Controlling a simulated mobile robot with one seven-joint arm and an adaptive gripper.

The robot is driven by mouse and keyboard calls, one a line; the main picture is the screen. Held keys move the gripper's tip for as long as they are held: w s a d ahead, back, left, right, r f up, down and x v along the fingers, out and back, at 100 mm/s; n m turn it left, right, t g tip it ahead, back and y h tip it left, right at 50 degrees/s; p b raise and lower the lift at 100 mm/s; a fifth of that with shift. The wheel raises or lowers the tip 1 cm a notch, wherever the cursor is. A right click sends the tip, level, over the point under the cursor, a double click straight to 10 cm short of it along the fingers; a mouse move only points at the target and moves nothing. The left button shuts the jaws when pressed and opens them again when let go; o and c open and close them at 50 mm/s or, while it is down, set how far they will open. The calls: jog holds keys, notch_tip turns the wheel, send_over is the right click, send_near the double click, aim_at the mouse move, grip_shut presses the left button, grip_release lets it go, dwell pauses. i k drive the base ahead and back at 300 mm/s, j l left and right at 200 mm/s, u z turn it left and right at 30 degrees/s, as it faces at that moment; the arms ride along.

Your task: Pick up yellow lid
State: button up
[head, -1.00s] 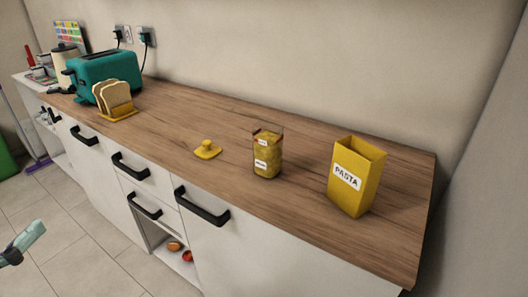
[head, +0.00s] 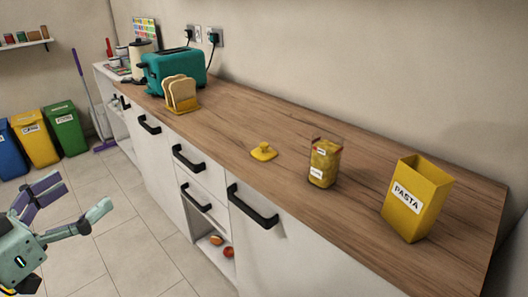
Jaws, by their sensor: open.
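The yellow lid (head: 264,152) lies flat on the wooden counter, its small knob facing up. It sits near the counter's front edge, left of a glass jar (head: 324,164). My gripper (head: 72,206) is at the lower left of the head view, over the floor in front of the cabinets. Its fingers are spread apart and nothing is between them. It is well away from the lid, to the left of it.
A yellow pasta box (head: 416,198) stands open-topped right of the jar. Bread slices in a yellow rack (head: 182,106) and a teal toaster (head: 172,72) stand farther left. Black handles (head: 252,206) stick out from the cabinet fronts. The wooden counter (head: 225,122) is clear between rack and lid.

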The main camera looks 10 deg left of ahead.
aim_at(263, 153)
jog(key=i+j, duration=0.2)
jog(key=j, duration=0.2)
jog(key=i+j, duration=0.25)
jog(key=j, duration=0.15)
jog(key=i+j, duration=0.2)
jog(key=j, duration=0.2)
jog(key=i+j, duration=0.2)
jog(key=j, duration=0.15)
